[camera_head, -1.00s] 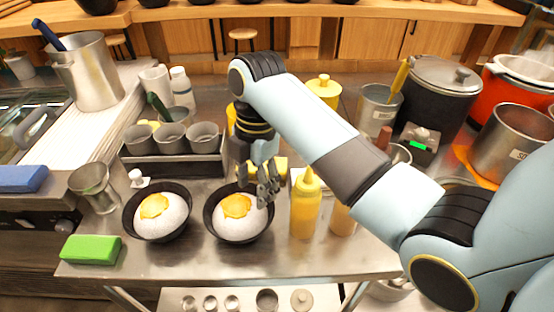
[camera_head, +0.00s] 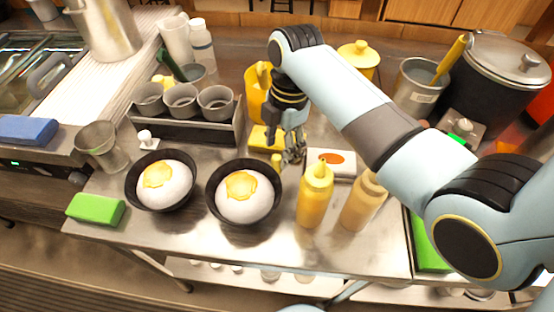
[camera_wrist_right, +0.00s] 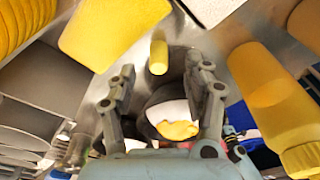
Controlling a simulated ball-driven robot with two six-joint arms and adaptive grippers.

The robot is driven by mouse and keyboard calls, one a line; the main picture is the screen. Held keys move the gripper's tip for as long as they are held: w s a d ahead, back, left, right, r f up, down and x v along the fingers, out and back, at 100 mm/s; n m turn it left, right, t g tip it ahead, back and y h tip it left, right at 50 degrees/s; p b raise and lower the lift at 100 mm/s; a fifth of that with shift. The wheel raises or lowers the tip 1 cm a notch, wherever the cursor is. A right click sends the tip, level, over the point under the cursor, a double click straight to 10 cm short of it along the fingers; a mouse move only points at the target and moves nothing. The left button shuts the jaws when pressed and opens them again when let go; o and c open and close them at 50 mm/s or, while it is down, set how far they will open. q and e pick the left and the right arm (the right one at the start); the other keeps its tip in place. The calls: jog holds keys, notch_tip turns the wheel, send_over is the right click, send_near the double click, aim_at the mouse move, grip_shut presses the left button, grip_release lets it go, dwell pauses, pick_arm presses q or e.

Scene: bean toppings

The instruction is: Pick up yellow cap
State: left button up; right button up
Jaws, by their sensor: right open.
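The yellow cap (camera_head: 276,161) is a small upright cylinder on the steel counter, just behind the right bowl. In the right wrist view the cap (camera_wrist_right: 158,52) shows beyond and between the fingertips, nearer the left finger. My right gripper (camera_head: 293,155) is open and empty, low over the counter beside the cap, on its right in the head view. Its two grey fingers (camera_wrist_right: 164,80) are spread apart in the wrist view. I cannot tell any contact with the cap. My left gripper is not in view.
The right rice bowl (camera_head: 214,208) is close in front of the cap. A yellow block (camera_head: 262,138) lies behind it. A yellow squeeze bottle (camera_head: 314,200) and a tan bottle (camera_head: 362,203) stand to the right. A white tray (camera_head: 342,171) and a grey cup rack (camera_head: 185,132) are nearby.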

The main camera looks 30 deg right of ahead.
aim_at(277, 157)
jog(key=f, duration=0.2)
jog(key=a+f, duration=0.1)
jog(key=f, duration=0.1)
jog(key=shift+f, duration=0.3)
jog(key=shift+c, duration=0.3)
jog(key=c, duration=0.7)
